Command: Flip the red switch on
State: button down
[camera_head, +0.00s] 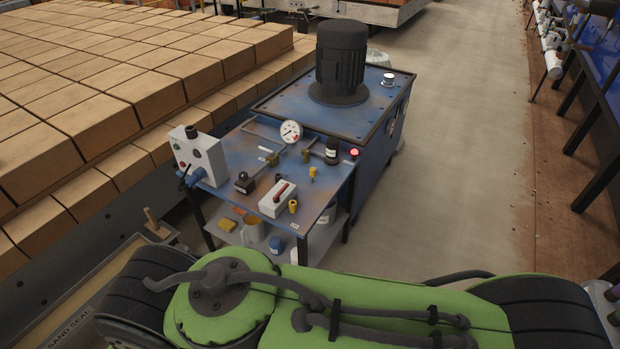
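A white switch box (272,203) lies on the blue bench top, near its front edge. A red switch lever (281,191) lies across the top of the box, slanting up to the right. Whether it is on or off cannot be told from here. My green arm crosses the bottom of the view, in front of the bench and apart from the box. My gripper is not in view.
Gauge (291,132), yellow fittings (294,206), a black knob (244,183) and a grey control box (200,157) crowd the blue bench (226,165). A motor (341,62) stands behind on a blue tank. Stacked bricks (150,85) block the left. Floor (450,130) is clear right.

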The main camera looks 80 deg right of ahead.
aim_at(276, 199)
jog(key=i+l+z, duration=0.55)
jog(key=i+z, duration=0.25)
jog(key=i+l+z, duration=0.1)
jog(key=i+z, duration=0.3)
jog(key=i+l+u, duration=0.1)
jog(key=i+l, duration=0.2)
jog(key=l, duration=0.1)
